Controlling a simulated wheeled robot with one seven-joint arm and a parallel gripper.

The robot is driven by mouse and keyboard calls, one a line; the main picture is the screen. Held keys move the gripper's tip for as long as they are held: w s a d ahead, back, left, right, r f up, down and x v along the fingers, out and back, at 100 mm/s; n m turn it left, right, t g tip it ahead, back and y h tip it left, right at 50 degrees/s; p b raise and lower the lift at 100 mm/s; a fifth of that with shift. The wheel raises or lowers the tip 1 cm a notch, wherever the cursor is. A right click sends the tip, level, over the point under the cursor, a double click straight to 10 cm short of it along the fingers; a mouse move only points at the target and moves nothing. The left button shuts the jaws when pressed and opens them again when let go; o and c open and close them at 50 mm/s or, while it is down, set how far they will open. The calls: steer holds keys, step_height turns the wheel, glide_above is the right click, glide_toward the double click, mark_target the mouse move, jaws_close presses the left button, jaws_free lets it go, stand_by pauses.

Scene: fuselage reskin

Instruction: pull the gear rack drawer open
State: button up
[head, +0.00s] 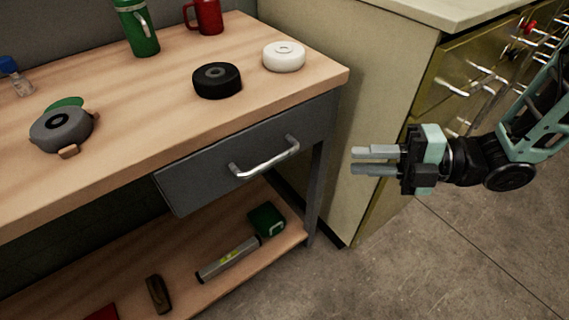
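A dark grey drawer (205,182) with a silver bar handle (264,158) sits under the wooden workbench top. It looks shut, its front close under the bench edge. No label shows that marks it as the gear rack drawer. My gripper (357,161) is to the right of the handle, in front of the cabinet's side, and touches nothing. Its two grey fingers point left with a narrow gap between them and nothing held. The drawer's inside is hidden.
The workbench top (130,110) holds a black tape roll (217,80), a white roll (284,56), a green flask (138,27) and a red mug (207,16). An olive cabinet (370,100) with several handles stands at the right. Tools lie on the lower shelf. The floor (420,270) in front is clear.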

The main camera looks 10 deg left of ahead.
mark_target(277, 161)
steer(key=a, duration=0.5)
steer(key=s+a+f+b, duration=0.1)
steer(key=a, duration=0.4)
steer(key=a+f+b, duration=0.1)
steer(key=a, duration=0.5)
steer(key=shift+s+f, duration=0.15)
steer(key=shift+s, duration=0.1)
jaws_close()
